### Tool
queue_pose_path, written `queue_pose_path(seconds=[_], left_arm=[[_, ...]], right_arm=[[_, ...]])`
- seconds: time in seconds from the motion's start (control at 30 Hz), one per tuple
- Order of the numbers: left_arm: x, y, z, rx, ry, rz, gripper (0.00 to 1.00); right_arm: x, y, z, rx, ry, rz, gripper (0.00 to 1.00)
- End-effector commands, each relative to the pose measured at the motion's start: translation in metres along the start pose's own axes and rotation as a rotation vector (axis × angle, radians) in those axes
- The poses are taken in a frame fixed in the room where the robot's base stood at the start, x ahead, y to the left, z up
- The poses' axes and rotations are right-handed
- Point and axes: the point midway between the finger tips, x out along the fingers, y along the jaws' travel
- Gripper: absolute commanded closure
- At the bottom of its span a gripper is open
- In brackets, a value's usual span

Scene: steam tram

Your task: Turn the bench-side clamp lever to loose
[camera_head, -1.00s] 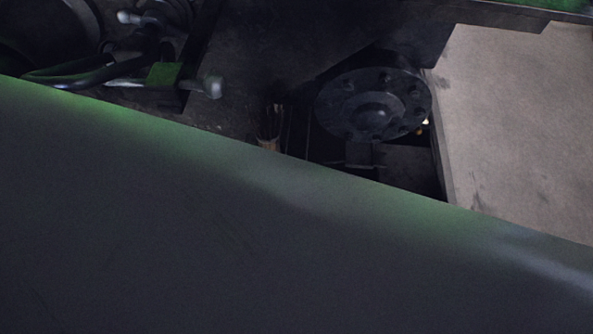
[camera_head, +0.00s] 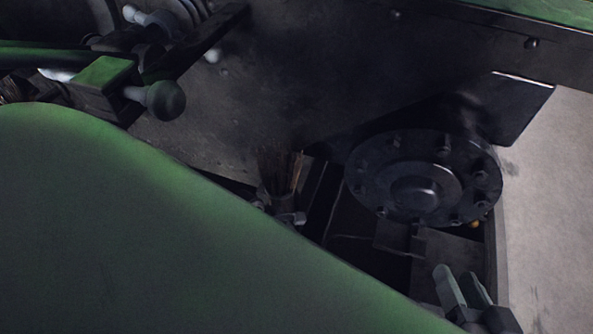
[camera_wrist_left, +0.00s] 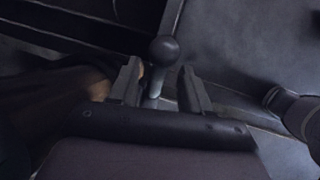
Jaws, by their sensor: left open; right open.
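In the left wrist view a short lever with a dark ball knob (camera_wrist_left: 163,50) stands between the two fingers of my left gripper (camera_wrist_left: 159,75). The fingers are open, one on each side of its stem, with a gap showing at the right finger. In the head view a ball-ended handle (camera_head: 165,100) sticks out from a green block (camera_head: 104,76) at upper left. I cannot tell whether it is the same lever. My right gripper (camera_head: 464,287) is at the lower right of the head view, open and empty, below the bolted round flange.
A large smooth green surface (camera_head: 150,230) fills the lower left of the head view and hides what lies behind it. A dark bolted flange (camera_head: 425,178) stands right of the middle. A brush-like bundle (camera_head: 280,172) is left of it. Pale floor (camera_head: 555,200) is clear at right.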

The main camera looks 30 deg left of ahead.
Motion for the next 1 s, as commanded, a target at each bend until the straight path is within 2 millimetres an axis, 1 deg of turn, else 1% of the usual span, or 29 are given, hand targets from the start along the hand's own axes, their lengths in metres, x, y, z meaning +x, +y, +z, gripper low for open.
queue_pose_path(seconds=[0.03, 0.2, 0.3, 0.5, 0.77, 0.8, 0.87, 0.9, 0.93, 0.97, 1.0], left_arm=[[0.013, -0.001, -0.002, 0.001, 0.000, -0.001, 0.52], [0.035, -0.001, -0.002, 0.003, 0.000, 0.000, 0.52], [0.043, -0.001, -0.001, 0.003, 0.000, 0.001, 0.52], [0.052, -0.001, 0.000, 0.003, 0.001, 0.001, 0.52], [0.052, 0.000, 0.000, 0.003, 0.001, 0.001, 0.52], [0.052, 0.000, 0.000, 0.003, 0.000, 0.001, 0.56], [0.052, 0.000, 0.000, 0.003, 0.001, 0.001, 0.75], [0.052, 0.000, 0.000, 0.003, 0.000, 0.001, 0.88], [0.052, -0.001, 0.000, 0.003, 0.000, 0.000, 0.98], [0.052, -0.001, 0.000, 0.003, 0.000, 0.000, 1.00], [0.052, -0.001, 0.001, 0.004, 0.000, 0.000, 1.00]], right_arm=[[0.003, 0.001, 0.005, -0.001, 0.009, -0.006, 0.57], [-0.005, 0.011, 0.006, -0.079, 0.054, 0.033, 0.57], [-0.008, 0.014, 0.005, -0.114, 0.074, 0.049, 0.57], [-0.012, 0.017, 0.003, -0.152, 0.097, 0.066, 0.57], [-0.013, 0.017, 0.002, -0.157, 0.100, 0.068, 0.57], [-0.013, 0.017, 0.002, -0.157, 0.100, 0.068, 0.57], [-0.013, 0.017, 0.002, -0.157, 0.100, 0.068, 0.57], [-0.013, 0.017, 0.002, -0.157, 0.100, 0.068, 0.57], [-0.013, 0.017, 0.002, -0.157, 0.100, 0.068, 0.57], [-0.013, 0.017, 0.002, -0.157, 0.099, 0.068, 0.57], [-0.013, 0.017, 0.002, -0.157, 0.099, 0.068, 0.57]])
